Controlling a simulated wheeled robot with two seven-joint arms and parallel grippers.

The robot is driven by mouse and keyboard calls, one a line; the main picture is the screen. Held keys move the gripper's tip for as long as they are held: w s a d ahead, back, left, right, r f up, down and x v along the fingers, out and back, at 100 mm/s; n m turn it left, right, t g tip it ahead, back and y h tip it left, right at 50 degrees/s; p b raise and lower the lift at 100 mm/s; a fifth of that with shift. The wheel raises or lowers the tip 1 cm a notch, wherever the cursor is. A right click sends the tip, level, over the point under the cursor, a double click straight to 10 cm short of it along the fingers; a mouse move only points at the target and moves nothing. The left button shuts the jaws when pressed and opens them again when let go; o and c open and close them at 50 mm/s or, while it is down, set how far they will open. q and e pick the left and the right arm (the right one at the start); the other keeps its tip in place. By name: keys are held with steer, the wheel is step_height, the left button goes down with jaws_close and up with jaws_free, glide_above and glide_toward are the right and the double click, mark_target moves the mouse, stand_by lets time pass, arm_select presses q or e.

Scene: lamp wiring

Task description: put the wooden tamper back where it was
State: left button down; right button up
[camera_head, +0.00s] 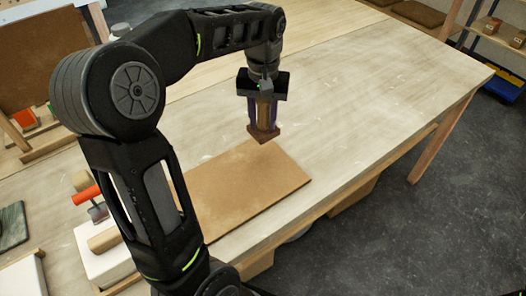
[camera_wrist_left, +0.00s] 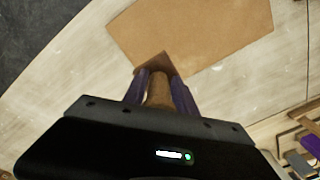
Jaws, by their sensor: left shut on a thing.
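The wooden tamper (camera_head: 264,133) has a round brown handle and a square foot. My left gripper (camera_head: 263,115) is shut on its handle, and the tamper hangs roughly upright with its foot down. It is near the back corner of a flat brown board (camera_head: 245,188) on the workbench; whether its foot touches anything I cannot tell. In the left wrist view the tamper (camera_wrist_left: 158,92) sits between the purple fingers, with its foot overlapping the edge of the brown board (camera_wrist_left: 205,28). My right gripper is in neither view.
The pale wooden workbench (camera_head: 370,110) is clear to the right of the board. At the left are a white block (camera_head: 103,262), a red-handled tool (camera_head: 87,194) and a wooden cylinder (camera_head: 104,237). Shelves with small items stand at the top right.

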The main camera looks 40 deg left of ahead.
mark_target(263, 128)
arm_select(q)
steer(key=shift+a+f+p, duration=0.1)
steer(key=shift+f+p, duration=0.35)
steer(key=shift+f, duration=2.75)
steer(key=shift+f+p, duration=0.3)
steer(key=shift+f, duration=1.55)
steer(key=shift+f, duration=0.2)
steer(key=c, duration=1)
jaws_free()
steer(key=shift+r, duration=0.2)
step_height(263, 128, up, 12)
steer(key=shift+r+b, duration=0.1)
steer(key=shift+b, duration=0.5)
